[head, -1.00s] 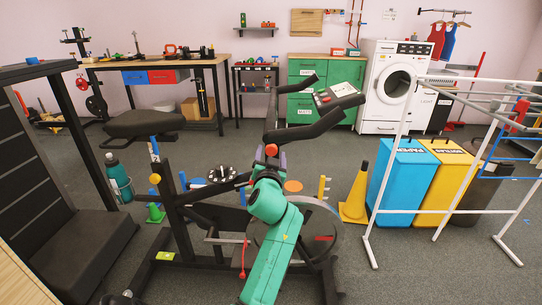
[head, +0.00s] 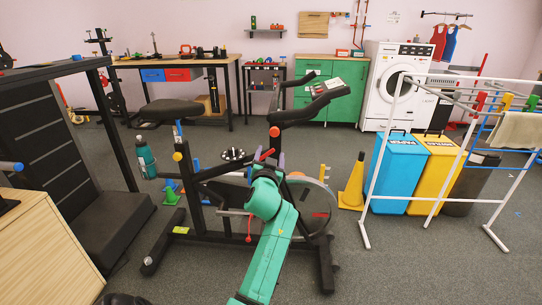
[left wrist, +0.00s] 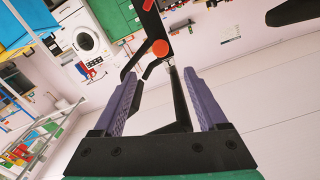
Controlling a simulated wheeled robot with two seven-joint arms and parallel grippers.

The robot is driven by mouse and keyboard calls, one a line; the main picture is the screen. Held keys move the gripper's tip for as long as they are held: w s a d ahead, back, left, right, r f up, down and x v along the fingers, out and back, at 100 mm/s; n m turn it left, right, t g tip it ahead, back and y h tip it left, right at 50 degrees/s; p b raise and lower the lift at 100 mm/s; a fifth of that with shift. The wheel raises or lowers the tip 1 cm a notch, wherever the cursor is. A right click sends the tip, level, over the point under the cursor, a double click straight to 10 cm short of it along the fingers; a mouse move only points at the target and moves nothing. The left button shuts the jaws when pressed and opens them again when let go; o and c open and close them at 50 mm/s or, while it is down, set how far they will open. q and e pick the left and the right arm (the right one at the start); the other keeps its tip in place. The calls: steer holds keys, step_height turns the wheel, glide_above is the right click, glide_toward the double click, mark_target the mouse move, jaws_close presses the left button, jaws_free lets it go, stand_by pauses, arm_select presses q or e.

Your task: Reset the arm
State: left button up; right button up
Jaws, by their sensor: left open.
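My left arm (head: 268,245), green, rises from the bottom middle of the head view. My left gripper (head: 265,166), with purple fingers, is at its upper end, in front of the black exercise bike (head: 215,237) in the picture. In the left wrist view the left gripper (left wrist: 160,78) is open, its two fingers well apart. Black bars and an orange-red knob (left wrist: 160,47) show between and beyond the fingers; I see nothing gripped. Whether the gripper touches the bike cannot be told. My right gripper is not in view.
A treadmill (head: 106,120) and a wooden cabinet (head: 50,250) stand left. A yellow cone (head: 353,188), a blue bin (head: 397,178), a yellow bin (head: 435,180) and a white drying rack (head: 362,220) stand right. Grey floor is clear at the lower right.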

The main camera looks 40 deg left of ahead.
arm_select(q)
steer(key=shift+r, duration=0.1)
